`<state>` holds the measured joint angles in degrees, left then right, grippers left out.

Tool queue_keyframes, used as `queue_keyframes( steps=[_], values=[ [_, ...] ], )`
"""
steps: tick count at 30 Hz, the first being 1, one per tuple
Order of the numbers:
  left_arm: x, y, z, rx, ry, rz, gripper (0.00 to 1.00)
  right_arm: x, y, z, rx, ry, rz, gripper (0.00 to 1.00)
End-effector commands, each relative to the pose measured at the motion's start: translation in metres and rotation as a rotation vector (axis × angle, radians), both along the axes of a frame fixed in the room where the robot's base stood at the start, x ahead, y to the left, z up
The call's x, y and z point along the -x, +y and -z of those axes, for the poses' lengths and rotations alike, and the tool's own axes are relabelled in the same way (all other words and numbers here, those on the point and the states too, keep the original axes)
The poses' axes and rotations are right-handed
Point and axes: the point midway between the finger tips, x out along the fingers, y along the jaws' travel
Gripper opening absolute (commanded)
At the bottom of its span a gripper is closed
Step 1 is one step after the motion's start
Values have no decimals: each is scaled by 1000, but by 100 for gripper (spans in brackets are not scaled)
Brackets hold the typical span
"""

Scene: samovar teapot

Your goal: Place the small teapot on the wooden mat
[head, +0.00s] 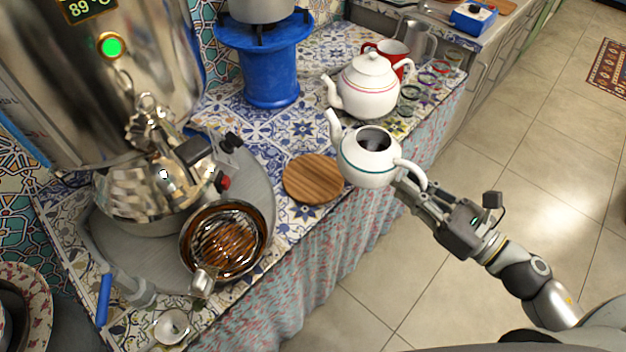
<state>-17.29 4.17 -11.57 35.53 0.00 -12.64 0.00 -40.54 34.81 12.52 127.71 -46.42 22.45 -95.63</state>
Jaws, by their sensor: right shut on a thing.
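The small white teapot (364,168) with a teal line has no lid on, and its dark inside shows. My right gripper (413,190) is shut on its handle at the right side. The teapot looks upright, by the counter's front edge, just right of the round wooden mat (313,180). The mat lies bare on the patterned tiles; I cannot tell the teapot's height above the counter. A larger white teapot (369,86) with a red line and its lid on stands behind. My left gripper is not in view.
A large metal samovar (115,75) stands at left on a grey tray (262,185), with a brown glass bowl (222,243) at its front. A blue stove (264,62) stands behind the mat. A red mug (388,52) and small glass rings crowd the right back.

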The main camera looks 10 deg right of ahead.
Motion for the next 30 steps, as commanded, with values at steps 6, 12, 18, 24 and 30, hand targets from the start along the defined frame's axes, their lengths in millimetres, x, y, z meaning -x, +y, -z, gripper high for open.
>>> queue_keyframes(
  steps=[6,12,18,24,30],
  values=[
    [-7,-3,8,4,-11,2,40,-5,-11,-10,4,-4,-100,0],
    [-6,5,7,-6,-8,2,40,-17,-4,-9,3,-6,-118,0],
    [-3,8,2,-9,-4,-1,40,-42,19,5,3,-6,-117,0],
    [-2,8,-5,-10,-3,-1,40,-69,42,20,1,-6,-115,0],
    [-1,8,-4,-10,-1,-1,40,-93,63,56,0,-3,-111,0]
  ],
)
